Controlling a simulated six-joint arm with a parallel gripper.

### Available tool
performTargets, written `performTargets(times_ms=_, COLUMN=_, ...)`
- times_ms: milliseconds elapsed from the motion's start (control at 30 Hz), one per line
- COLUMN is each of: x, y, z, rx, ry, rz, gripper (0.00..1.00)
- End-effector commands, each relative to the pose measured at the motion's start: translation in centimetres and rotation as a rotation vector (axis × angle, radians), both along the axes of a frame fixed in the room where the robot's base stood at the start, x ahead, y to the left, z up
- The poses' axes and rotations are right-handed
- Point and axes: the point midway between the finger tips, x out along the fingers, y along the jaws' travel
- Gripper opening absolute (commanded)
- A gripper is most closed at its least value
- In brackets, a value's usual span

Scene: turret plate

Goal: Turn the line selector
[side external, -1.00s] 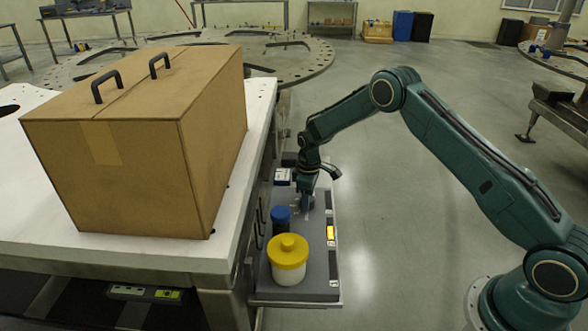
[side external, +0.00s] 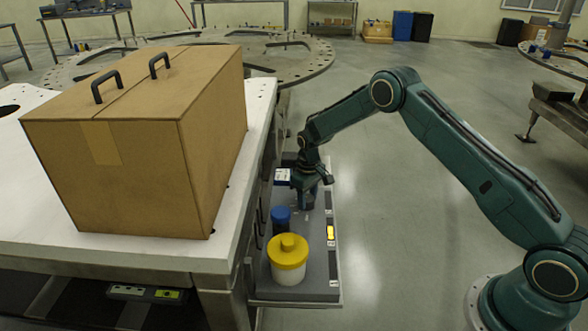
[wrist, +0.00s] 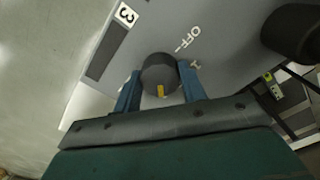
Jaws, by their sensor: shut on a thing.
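The line selector is a round dark grey knob (wrist: 158,72) with a yellow mark on its near edge in the wrist view. It stands on a grey panel (wrist: 215,75), with the word OFF and a short line printed just beyond it to the upper right. My gripper (wrist: 161,78) has its two blue fingers on opposite sides of the knob, shut on it. In the side view my gripper (side external: 307,206) points down onto the panel (side external: 318,275), and the knob is mostly hidden by the fingers.
A white jar with a yellow lid (side external: 289,260) and a blue-topped cylinder (side external: 281,217) stand on the panel close to my gripper. A yellow strip (side external: 331,233) shows on the panel's right edge. A large cardboard box (side external: 140,150) sits on the white table; open floor lies right.

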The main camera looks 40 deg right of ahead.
Motion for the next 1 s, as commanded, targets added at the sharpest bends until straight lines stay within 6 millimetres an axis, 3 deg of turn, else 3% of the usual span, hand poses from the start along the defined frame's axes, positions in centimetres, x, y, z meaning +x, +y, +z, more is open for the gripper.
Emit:
performTargets(times_ms=100, x=0.0, y=0.0, z=0.0, rx=-0.001, ry=0.000, rz=-0.003, gripper=0.18)
performTargets(times_ms=133, x=0.0, y=0.0, z=0.0, rx=-0.001, ry=0.000, rz=-0.003, gripper=0.47)
performTargets(times_ms=200, x=0.0, y=0.0, z=0.0, rx=-0.001, ry=0.000, rz=-0.002, gripper=0.61)
performTargets(times_ms=233, x=0.0, y=0.0, z=0.0, rx=-0.001, ry=0.000, rz=-0.002, gripper=0.63)
performTargets(times_ms=667, x=0.0, y=0.0, z=0.5, rx=0.000, ry=-0.001, rz=0.000, gripper=0.63)
performTargets(times_ms=1000, x=0.1, y=0.0, z=4.1, rx=-0.001, ry=-0.003, rz=0.000, gripper=0.63)
